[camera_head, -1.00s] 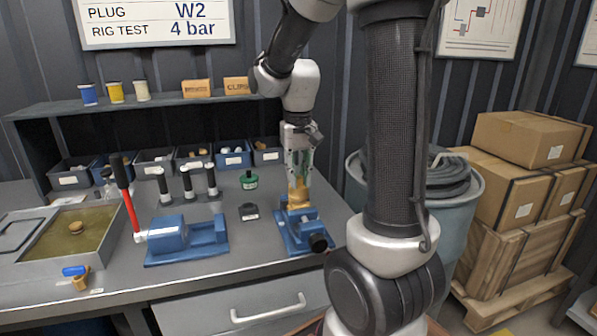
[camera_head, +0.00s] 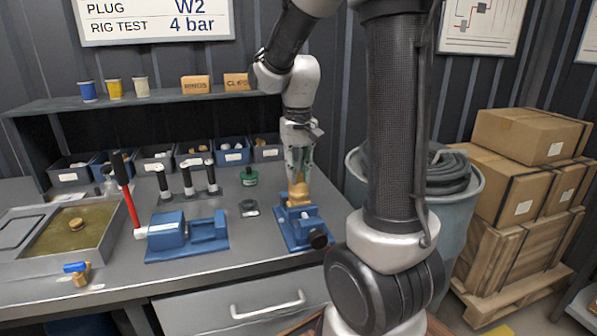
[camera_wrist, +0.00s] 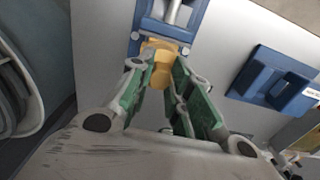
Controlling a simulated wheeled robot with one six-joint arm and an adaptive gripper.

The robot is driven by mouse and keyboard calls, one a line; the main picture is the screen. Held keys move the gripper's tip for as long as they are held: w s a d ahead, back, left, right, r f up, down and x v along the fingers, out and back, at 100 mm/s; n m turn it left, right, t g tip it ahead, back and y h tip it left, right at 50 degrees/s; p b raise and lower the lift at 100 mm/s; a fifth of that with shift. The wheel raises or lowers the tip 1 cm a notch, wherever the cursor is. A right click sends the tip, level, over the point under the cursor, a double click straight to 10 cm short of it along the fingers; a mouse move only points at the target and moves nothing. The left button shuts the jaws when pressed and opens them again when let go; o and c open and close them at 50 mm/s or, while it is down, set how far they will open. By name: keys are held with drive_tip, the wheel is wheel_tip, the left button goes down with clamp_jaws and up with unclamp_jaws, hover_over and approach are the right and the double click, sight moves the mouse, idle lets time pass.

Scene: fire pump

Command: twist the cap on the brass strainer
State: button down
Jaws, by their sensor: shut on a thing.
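The brass strainer (camera_head: 299,199) stands in a blue vise (camera_head: 302,226) near the right end of the bench. My gripper (camera_head: 299,176) points straight down over it, with its fingers around the strainer's top. In the wrist view my gripper's green-padded fingers (camera_wrist: 158,92) sit on either side of the brass piece (camera_wrist: 160,68), in front of the vise (camera_wrist: 172,26). The fingers are shut on the cap at the top of the strainer. The cap itself is mostly hidden between the fingers.
Blue bins (camera_head: 232,151) line the back. A blue barrel (camera_head: 455,205) stands off the right end.

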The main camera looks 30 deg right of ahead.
drive_tip(key=shift+f, duration=0.65)
idle(1.4)
drive_tip(key=m, duration=0.5)
drive_tip(key=shift+m, duration=0.3)
drive_tip(key=m, duration=0.4)
drive_tip(key=shift+m, duration=0.3)
drive_tip(key=shift+m, duration=0.3)
drive_tip(key=m, duration=0.4)
drive_tip(key=shift+m, duration=0.4)
